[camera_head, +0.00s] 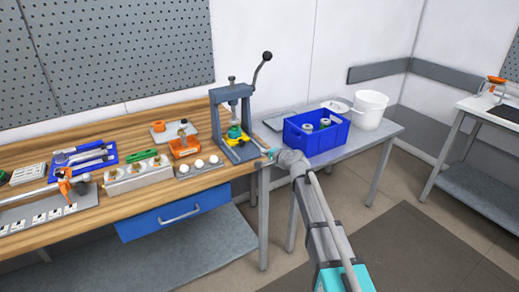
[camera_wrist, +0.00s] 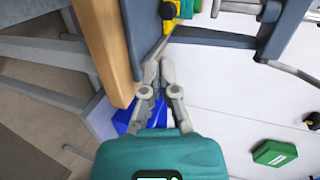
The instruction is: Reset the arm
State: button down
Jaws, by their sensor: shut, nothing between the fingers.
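My arm reaches up from the bottom of the head view to the right end of the wooden workbench (camera_head: 120,140). My gripper (camera_head: 268,154) is at the bench's right edge, just right of the grey lever press (camera_head: 245,148). In the wrist view my gripper (camera_wrist: 158,72) has its fingers brought together, with nothing held between them. The bench edge (camera_wrist: 103,45) and part of the press (camera_wrist: 215,38) lie just past the fingertips there. I cannot tell whether the fingers touch the press.
A blue bin (camera_head: 335,140) with parts and a white bucket (camera_head: 370,108) stand on the grey side table (camera_head: 378,135). Trays, tools and fixtures cover the wooden bench. A blue drawer (camera_head: 165,217) hangs under it. The floor at right is clear before another table (camera_head: 478,108).

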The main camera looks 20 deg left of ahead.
jog(key=shift+s+d+r, duration=0.15)
jog(key=shift+s+d, duration=0.1)
jog(key=shift+d, duration=0.1)
jog(key=shift+d, duration=0.15)
jog(key=s+d+f+n+g+h+p, duration=0.2)
jog(key=s+d+h, duration=0.2)
jog(key=s+d, duration=0.4)
jog(key=s+d+f+n+g+h+p, duration=0.1)
jog(key=s+d, duration=0.8)
jog(key=d, duration=1.1)
jog(key=s+d+f+n+g+h+p, duration=0.2)
jog(key=s+d+n+g+h+p, duration=0.2)
jog(key=s+d, duration=0.5)
jog(key=d+g+h, duration=0.1)
jog(key=d+h, duration=0.1)
jog(key=d, duration=0.4)
jog(key=shift+s+f+h, duration=0.15)
jog(key=shift+f+h, duration=0.15)
jog(key=shift+h, duration=0.1)
